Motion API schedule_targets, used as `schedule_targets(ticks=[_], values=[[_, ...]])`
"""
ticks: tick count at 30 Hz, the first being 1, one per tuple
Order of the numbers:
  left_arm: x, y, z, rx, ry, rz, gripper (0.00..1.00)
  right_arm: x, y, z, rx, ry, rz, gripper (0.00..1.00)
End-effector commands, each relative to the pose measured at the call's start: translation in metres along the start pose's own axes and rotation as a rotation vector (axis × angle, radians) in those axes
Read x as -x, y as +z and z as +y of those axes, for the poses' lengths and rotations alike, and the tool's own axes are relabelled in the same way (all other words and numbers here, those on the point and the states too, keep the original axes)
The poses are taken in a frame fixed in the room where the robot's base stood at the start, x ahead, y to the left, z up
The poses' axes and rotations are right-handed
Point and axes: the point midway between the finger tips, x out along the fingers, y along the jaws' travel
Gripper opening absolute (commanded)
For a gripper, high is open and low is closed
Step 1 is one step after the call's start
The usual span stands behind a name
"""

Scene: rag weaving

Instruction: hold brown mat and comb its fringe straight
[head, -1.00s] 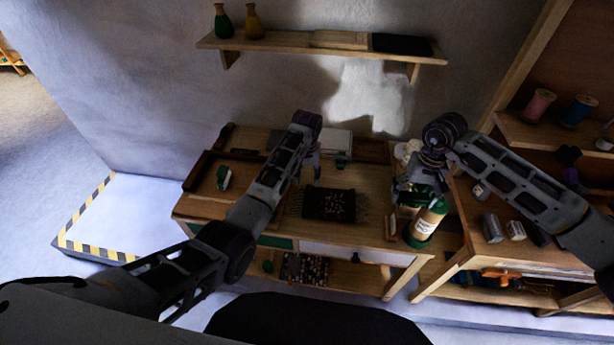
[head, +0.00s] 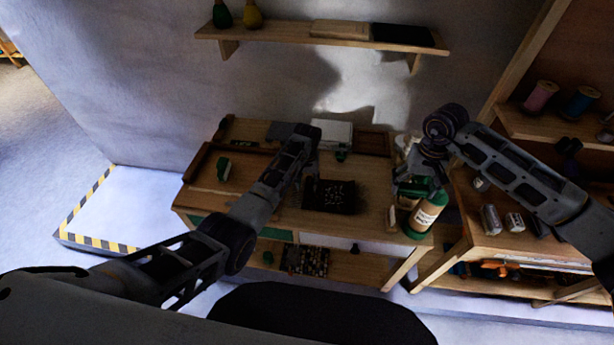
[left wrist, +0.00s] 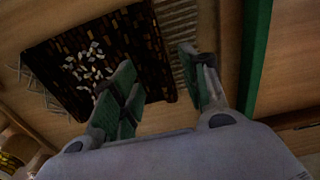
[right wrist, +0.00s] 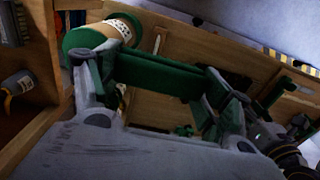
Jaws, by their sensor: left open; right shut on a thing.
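The brown mat (head: 332,198) lies flat on the wooden table (head: 375,228). In the left wrist view the dark mat (left wrist: 65,62) has pale flecks and thin fringe strands at its left and right sides. My left gripper (head: 309,176) is open at the mat's left end. In its wrist view, one finger overlaps the mat and the other is over the fringe side; it holds nothing. My right gripper (head: 421,186) is raised at the table's right end, shut on a green bar-like thing (right wrist: 160,75), possibly the comb. Its teeth cannot be made out.
A green brush-like item (head: 223,168) lies at the table's left. A white box (head: 332,133) is at the back. A side bench (head: 480,235) with cans adjoins on the right. The table front is clear.

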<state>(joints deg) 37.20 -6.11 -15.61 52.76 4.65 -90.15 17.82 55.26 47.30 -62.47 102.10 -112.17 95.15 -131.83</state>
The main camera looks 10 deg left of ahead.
Motion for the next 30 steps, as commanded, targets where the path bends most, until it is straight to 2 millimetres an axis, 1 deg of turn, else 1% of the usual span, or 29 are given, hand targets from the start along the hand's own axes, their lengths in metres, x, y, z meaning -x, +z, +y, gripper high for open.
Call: schedule_targets(ticks=[3,12,18,27,29,30], values=[[-0.013,0.001,0.0,0.0,-0.001,-0.002,0.45,0.0,0.0,0.0,0.0,0.0,0.0,0.51],[-0.034,0.0,0.0,0.0,0.0,0.0,0.45,0.0,0.0,0.0,0.0,0.0,0.0,0.51],[-0.041,0.0,0.0,0.0,0.0,0.001,0.45,0.0,0.0,0.0,0.0,0.0,0.0,0.51],[-0.041,0.0,0.0,0.0,0.0,0.0,0.45,0.0,0.0,0.0,0.0,0.0,0.0,0.51],[-0.041,0.0,0.0,0.0,0.0,0.0,0.38,0.0,0.0,0.0,0.0,0.0,0.0,0.51],[-0.041,0.0,0.0,0.0,0.0,0.0,0.33,0.0,0.0,0.0,0.0,0.0,0.0,0.51]])
